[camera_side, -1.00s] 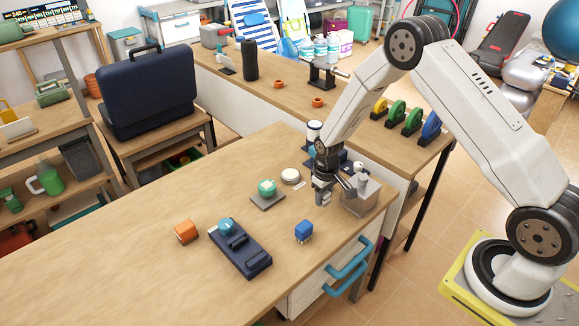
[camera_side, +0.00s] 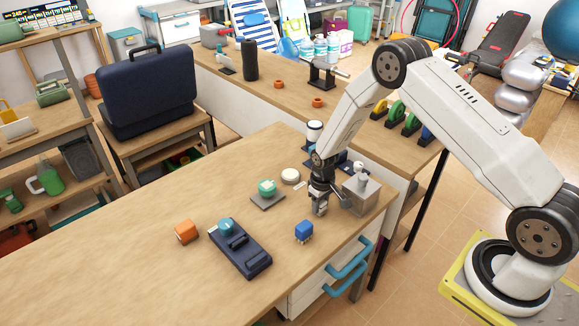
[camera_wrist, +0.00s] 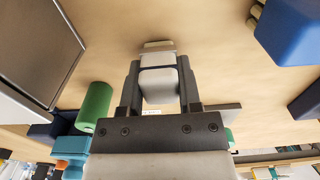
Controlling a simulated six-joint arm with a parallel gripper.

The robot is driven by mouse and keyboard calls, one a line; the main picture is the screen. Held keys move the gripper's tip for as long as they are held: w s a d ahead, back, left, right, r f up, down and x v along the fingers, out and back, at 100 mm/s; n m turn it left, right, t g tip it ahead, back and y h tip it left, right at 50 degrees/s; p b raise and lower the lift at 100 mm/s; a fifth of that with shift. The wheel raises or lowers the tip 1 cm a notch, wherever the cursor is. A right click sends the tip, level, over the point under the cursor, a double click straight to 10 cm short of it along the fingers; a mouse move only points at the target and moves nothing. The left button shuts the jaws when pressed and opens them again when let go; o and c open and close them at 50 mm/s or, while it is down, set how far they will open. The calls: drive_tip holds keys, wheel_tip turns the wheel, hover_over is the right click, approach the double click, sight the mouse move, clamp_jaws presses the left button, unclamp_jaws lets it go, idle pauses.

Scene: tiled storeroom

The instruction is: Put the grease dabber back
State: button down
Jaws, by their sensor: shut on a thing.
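My gripper (camera_side: 320,209) is low over the right part of the workbench, just left of a metal box. In the wrist view my gripper (camera_wrist: 158,85) is shut on a pale grey block (camera_wrist: 158,83) with a tan end, perhaps the grease dabber; I cannot tell if that end touches the bench. A dark navy tray (camera_side: 255,262) lies nearer the camera, with a round teal piece (camera_side: 227,227) at its far end. A blue block (camera_side: 304,230) on short pale legs stands between my gripper and the tray; it also shows in the wrist view (camera_wrist: 292,30).
The metal box (camera_side: 360,198) is close on my gripper's right. A teal-topped piece (camera_side: 267,187) sits on a dark pad, with a white disc (camera_side: 290,175) behind it. An orange block (camera_side: 186,231) lies left of the tray. The bench's left part is clear.

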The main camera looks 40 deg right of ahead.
drive_tip(key=shift+f, duration=0.15)
drive_tip(key=shift+c, duration=1.4)
unclamp_jaws()
wheel_tip(320, 180, up, 12)
drive_tip(key=shift+f, duration=0.1)
drive_tip(key=shift+r, duration=0.25)
